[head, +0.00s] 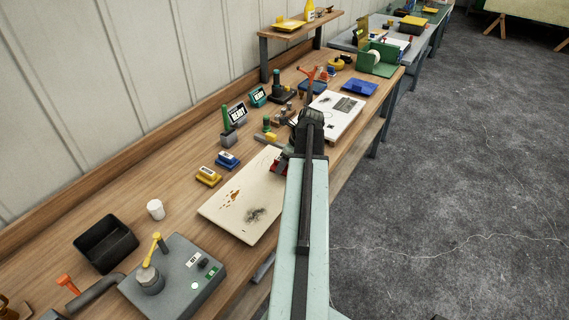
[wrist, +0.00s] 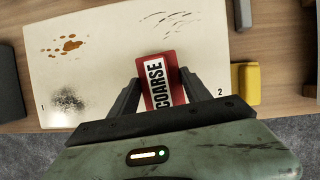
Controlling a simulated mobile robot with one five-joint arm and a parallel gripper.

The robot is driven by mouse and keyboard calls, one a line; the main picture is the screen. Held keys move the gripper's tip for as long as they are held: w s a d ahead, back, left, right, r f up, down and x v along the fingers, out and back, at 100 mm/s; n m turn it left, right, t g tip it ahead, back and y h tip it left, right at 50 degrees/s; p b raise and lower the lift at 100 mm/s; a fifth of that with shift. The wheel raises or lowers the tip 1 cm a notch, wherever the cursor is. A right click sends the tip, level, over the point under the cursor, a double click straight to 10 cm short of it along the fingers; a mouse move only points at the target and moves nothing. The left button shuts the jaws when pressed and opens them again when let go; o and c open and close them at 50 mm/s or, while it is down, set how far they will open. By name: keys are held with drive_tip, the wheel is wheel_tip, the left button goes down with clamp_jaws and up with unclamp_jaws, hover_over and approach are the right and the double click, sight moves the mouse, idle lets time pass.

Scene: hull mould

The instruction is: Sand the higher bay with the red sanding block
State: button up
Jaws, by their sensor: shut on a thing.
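My gripper (wrist: 160,78) is shut on the red sanding block (wrist: 163,80), which bears a white label reading COARSE. The block is over the right part of a cream panel (wrist: 105,60) marked 1 at left and 2 at right; I cannot tell if it touches. Brown spots and a dark smudge lie on the panel's left part, and dark scratch marks lie along its far edge. In the head view my arm hides most of the gripper and the panel's right part (head: 225,208); a bit of the red block (head: 277,166) shows.
A yellow block (head: 208,176) and a blue block (head: 228,160) stand behind the panel. A black bin (head: 106,246), a white cup (head: 155,209) and a grey machine (head: 190,268) stand nearer left. A white panel (head: 330,119) lies farther along the bench.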

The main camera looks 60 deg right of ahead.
drive_tip(key=shift+r+p, duration=1.05)
drive_tip(key=shift+r, duration=0.45)
wheel_tip(320, 180, up, 3)
drive_tip(key=p, duration=0.3)
drive_tip(key=shift+r, duration=0.15)
drive_tip(key=shift+f, duration=0.2)
